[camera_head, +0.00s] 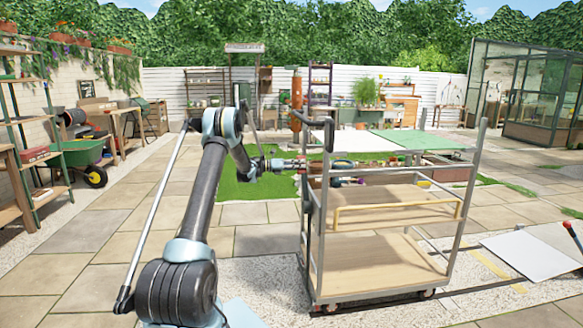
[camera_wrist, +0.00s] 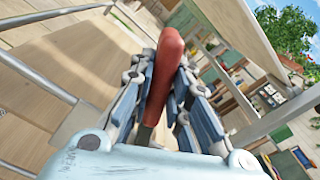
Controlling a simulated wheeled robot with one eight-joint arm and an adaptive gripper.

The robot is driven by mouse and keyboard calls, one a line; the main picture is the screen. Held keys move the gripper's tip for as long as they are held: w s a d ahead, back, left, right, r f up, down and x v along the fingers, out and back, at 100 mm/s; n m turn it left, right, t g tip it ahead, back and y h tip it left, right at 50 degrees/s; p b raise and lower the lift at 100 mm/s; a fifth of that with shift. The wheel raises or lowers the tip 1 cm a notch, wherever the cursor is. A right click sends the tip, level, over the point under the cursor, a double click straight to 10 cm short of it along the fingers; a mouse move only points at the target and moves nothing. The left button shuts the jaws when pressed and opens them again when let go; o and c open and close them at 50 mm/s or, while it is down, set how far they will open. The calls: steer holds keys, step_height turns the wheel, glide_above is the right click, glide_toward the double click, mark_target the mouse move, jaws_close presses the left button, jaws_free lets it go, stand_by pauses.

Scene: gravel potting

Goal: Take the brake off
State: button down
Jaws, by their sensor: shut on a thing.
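A metal-framed trolley (camera_head: 385,273) with wooden shelves and a yellow rail stands on casters on the gravel and paving. My gripper (camera_head: 292,164) is at the trolley's left upright, at about upper-shelf height. In the wrist view my gripper (camera_wrist: 160,85) has its two blue-grey fingers closed on either side of a red handle (camera_wrist: 169,47), which looks like the brake lever. The handle's rounded upper end sticks out beyond the fingers. Its lower end runs down between them and is partly hidden. In the head view the handle is too small to make out clearly.
A green wheelbarrow (camera_head: 80,153) and shelving (camera_head: 28,150) stand at the left. A white panel (camera_head: 530,255) lies at the right, near the trolley. A greenhouse (camera_head: 540,95) is at the back right. Paving left of the trolley is clear.

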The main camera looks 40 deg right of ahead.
steer(key=shift+w, duration=0.3)
steer(key=c, duration=1.5)
jaws_free()
steer(key=shift+s, duration=0.1)
steer(key=v, duration=1.2)
steer(key=shift+a, duration=0.1)
